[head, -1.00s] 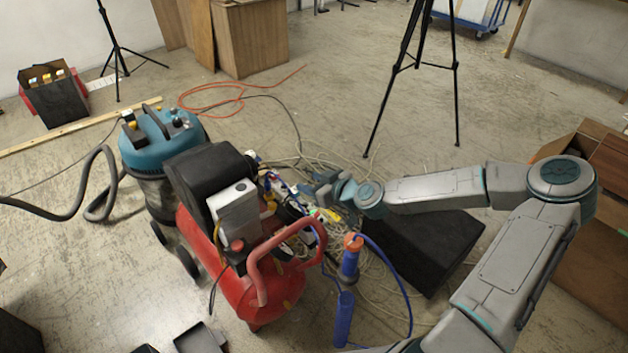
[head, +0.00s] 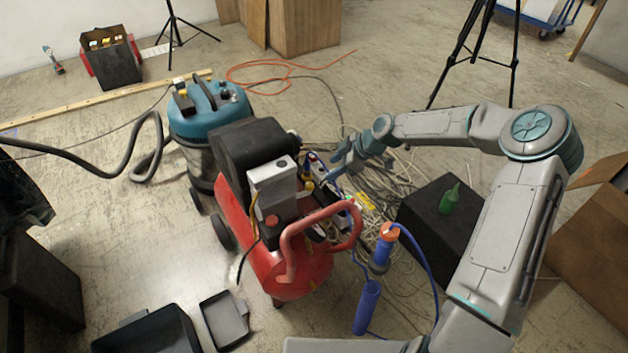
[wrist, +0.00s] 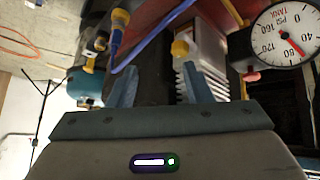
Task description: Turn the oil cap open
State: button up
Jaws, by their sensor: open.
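A red air compressor (head: 270,240) with a black cover stands on the floor in the middle of the head view. A small yellow cap (wrist: 180,47), which looks like the oil cap, sits beside grey fins in the wrist view. My gripper (head: 346,155) is behind and right of the compressor's top. In the wrist view my gripper (wrist: 160,85) has its two fingers apart with nothing held between them. The yellow cap lies beyond the fingertips, closer to the right finger; no contact shows. I cannot clearly pick out this cap in the head view.
A pressure gauge (wrist: 285,35) and a blue hose (wrist: 145,40) are close around the fingers. A teal vacuum (head: 208,110) stands behind left. Loose cables (head: 400,185) cover the floor behind.

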aim_at(310, 184)
notch_tip(310, 184, up, 7)
jog(key=a+n+g+h, duration=0.2)
jog(key=n+g+h, duration=0.1)
jog(key=n+g, duration=0.15)
jog(key=shift+t, duration=0.45)
jog(key=b+x, duration=0.1)
jog(key=x, duration=0.3)
jog(key=b+x, duration=0.2)
jog(key=x, duration=0.3)
jog(key=b+x, duration=0.1)
jog(key=x, duration=0.3)
jog(key=shift+w+f, duration=0.3)
jog(key=shift+f, duration=0.1)
jog(key=c, duration=1)
